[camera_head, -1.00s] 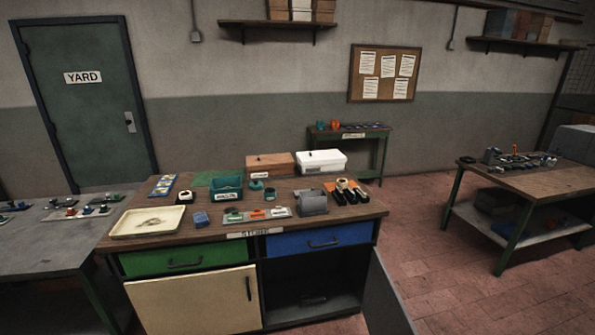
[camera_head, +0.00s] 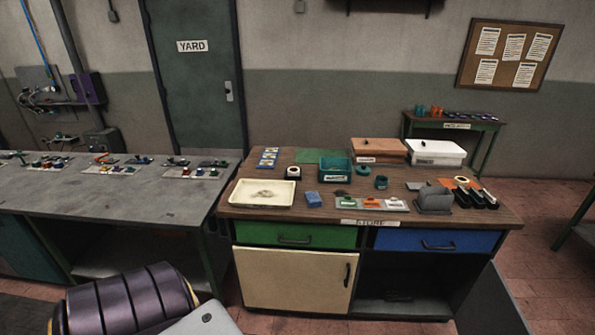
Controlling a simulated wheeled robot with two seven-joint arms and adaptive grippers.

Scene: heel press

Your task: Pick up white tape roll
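A small white roll with a dark centre, likely the white tape roll (camera_head: 293,172), sits on the wooden top of the store bench (camera_head: 330,211). It stands behind the cream tray (camera_head: 240,202) and left of the teal open box (camera_head: 335,171). It is small in view, so its detail is hard to make out. Neither of my grippers is in view.
A blue block (camera_head: 313,200) and a strip of coloured pieces (camera_head: 370,204) lie near the bench front. A grey holder (camera_head: 434,199) and two lidded boxes, brown (camera_head: 379,149) and white (camera_head: 434,152), stand at right. A grey table (camera_head: 150,200) adjoins on the left.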

